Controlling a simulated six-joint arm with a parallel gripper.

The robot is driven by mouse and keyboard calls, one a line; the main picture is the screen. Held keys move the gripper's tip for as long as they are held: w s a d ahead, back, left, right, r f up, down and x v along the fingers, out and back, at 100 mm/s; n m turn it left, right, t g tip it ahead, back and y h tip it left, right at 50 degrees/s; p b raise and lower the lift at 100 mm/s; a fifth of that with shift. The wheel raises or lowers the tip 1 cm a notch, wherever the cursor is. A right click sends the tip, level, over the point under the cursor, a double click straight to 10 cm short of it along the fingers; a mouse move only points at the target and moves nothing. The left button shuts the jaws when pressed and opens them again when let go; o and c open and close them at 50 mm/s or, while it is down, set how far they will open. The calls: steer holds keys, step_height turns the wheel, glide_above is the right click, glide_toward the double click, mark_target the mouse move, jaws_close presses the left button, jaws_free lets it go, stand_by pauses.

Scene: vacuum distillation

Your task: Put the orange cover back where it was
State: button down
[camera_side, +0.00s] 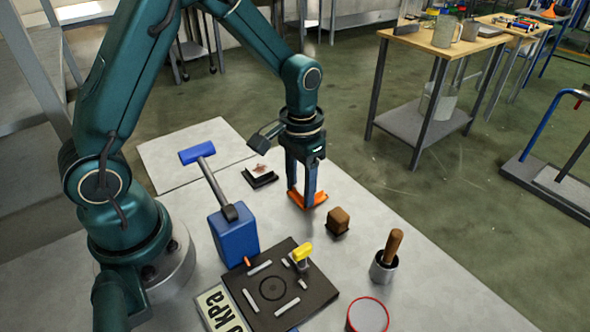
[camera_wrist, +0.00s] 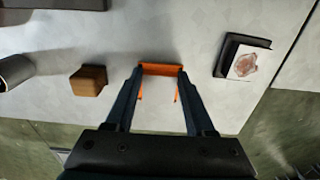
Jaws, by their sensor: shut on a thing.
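The orange cover (camera_side: 311,199) is between the fingertips of my gripper (camera_side: 304,196), at or just above the table top; I cannot tell if it touches the table. In the wrist view the orange cover (camera_wrist: 160,69) spans the gap between the two fingers of my gripper (camera_wrist: 157,80), which are shut on it. A dark block with a pale, reddish-marked top (camera_side: 259,172) stands to the left of it in the side view and shows in the wrist view (camera_wrist: 243,63) at the right.
A brown wooden block (camera_side: 338,218) stands close to the right of my gripper. A dark square plate (camera_side: 262,308) with a yellow-handled part (camera_side: 302,254), a blue box with a lever (camera_side: 234,237), a metal cup with a wooden handle (camera_side: 384,266) and a red-rimmed disc (camera_side: 368,315) lie nearer the camera.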

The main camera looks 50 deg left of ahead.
mark_target(300, 191)
steer(key=shift+c, duration=1.3)
jaws_free()
steer(key=shift+f, duration=0.15)
step_height(300, 191, up, 12)
steer(key=shift+s+d+r+t, duration=0.4)
steer(key=shift+s+t, duration=0.55)
steer(key=shift+s, duration=1.1)
steer(key=shift+s+d+r+t, duration=0.15)
steer(key=shift+s+r+t, duration=0.6)
steer(key=shift+s, duration=1.3)
steer(key=shift+s+d+r+t, duration=0.35)
steer(key=shift+s+t, duration=0.75)
steer(key=shift+s, duration=0.95)
steer(key=shift+a, duration=0.1)
